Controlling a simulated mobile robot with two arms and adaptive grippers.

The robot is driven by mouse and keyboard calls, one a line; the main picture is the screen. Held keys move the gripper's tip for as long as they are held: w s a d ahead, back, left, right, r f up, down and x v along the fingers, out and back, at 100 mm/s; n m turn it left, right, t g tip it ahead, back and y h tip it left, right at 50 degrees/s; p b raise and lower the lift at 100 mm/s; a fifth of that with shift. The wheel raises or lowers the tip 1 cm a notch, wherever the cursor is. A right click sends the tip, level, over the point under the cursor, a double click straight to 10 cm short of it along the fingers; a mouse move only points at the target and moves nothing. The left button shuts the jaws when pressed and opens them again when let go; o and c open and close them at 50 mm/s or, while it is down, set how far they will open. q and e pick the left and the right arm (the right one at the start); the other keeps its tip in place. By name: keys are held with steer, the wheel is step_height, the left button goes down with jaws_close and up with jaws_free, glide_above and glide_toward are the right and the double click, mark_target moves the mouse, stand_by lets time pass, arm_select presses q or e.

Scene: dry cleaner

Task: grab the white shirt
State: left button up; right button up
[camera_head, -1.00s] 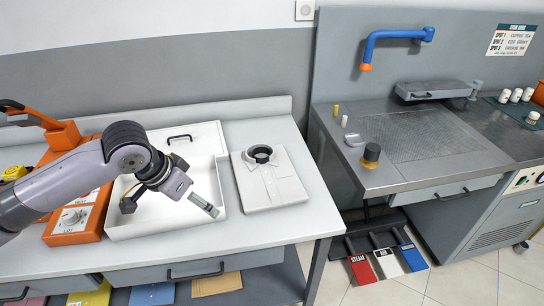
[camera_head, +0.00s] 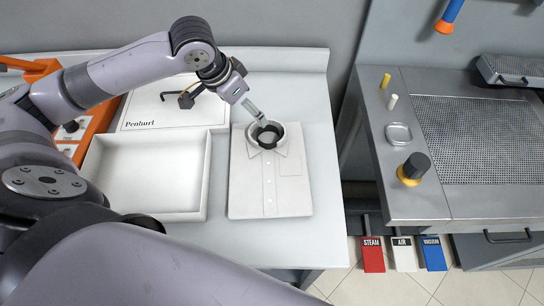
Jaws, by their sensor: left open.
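The white shirt (camera_head: 290,190) lies folded flat on the pale counter, its buttons and collar showing. A black band shows inside its round collar. My left gripper (camera_head: 224,108) is open and empty, above and behind the collar. Its lighter right finger overlaps the collar's upper left edge in the picture; I cannot tell whether it touches. The other finger is over the lid, to the left. My right gripper is not in view.
An empty white box (camera_head: 150,178) stands left of the shirt, with a lid (camera_head: 165,118) marked "Penhurl" behind it. Orange equipment (camera_head: 75,140) is at the far left. A metal worktable (camera_head: 400,200) with a dark-topped knob (camera_head: 413,168) is at the right, past a gap.

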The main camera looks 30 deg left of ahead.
arm_select(q)
steer(key=p, duration=0.1)
glide_toward(271, 135)
steer(key=shift+s+a+f, duration=0.1)
steer(key=shift+a, duration=0.2)
steer(key=shift+d+f, duration=0.1)
steer(key=shift+f, duration=0.35)
steer(key=shift+w+d+f+p, duration=0.1)
steer(key=shift+w+f+p, duration=0.1)
steer(key=shift+w+p, duration=0.1)
steer(key=p+x, duration=0.1)
steer(key=x, duration=0.2)
steer(key=shift+w+d+f, duration=0.2)
steer(key=shift+d+f, duration=0.05)
steer(key=shift+f, duration=0.05)
steer(key=shift+w+f, duration=0.2)
steer(key=shift+f, duration=0.25)
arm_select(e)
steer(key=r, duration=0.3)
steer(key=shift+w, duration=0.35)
arm_select(q)
steer(key=shift+s, duration=0.1)
steer(key=shift+c, duration=0.6)
steer(key=c, duration=1.1)
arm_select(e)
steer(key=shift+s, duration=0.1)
